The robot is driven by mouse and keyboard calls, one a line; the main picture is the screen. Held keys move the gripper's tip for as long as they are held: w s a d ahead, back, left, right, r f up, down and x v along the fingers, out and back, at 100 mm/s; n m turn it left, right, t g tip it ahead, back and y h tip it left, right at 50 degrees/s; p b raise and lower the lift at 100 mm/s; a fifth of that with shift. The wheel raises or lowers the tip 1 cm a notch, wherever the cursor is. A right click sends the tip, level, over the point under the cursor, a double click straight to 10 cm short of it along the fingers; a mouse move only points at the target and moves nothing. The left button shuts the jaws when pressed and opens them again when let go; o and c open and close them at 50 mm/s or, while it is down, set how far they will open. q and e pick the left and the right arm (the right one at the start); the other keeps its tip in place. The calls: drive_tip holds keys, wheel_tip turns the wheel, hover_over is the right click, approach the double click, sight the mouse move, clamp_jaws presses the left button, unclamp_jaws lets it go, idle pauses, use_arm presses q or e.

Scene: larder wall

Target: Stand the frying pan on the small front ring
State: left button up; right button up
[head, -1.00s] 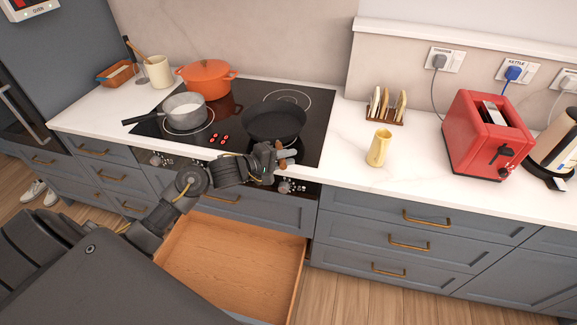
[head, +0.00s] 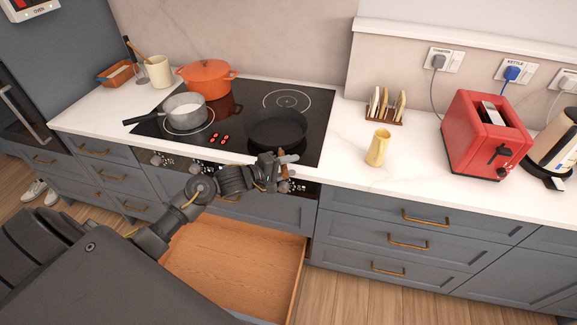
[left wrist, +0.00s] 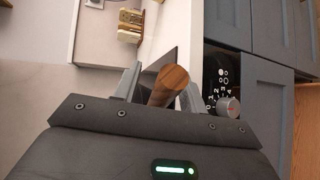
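The dark frying pan (head: 276,128) is at the front right of the black hob (head: 232,115), level, its handle towards the front edge. It hides the glass and any ring beneath it; I cannot tell whether its base touches. My left gripper (head: 284,160) is shut on the pan's handle. In the left wrist view the brown wooden handle (left wrist: 168,86) lies between the fingers (left wrist: 160,88). The back right ring (head: 287,101) is bare. My right gripper is out of view.
A grey saucepan (head: 184,109) stands on the front left ring, and an orange pot (head: 207,78) behind it. A yellow jug (head: 378,148), toast rack (head: 386,106) and red toaster (head: 484,138) stand right. An open drawer (head: 235,265) juts out below my arm.

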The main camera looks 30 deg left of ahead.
use_arm(q)
drive_tip(key=shift+s+a, duration=0.25)
drive_tip(key=shift+s, duration=0.1)
drive_tip(key=b+v, duration=0.1)
drive_tip(key=v, duration=1)
drive_tip(key=shift+r, duration=0.15)
drive_tip(key=shift+d, duration=0.1)
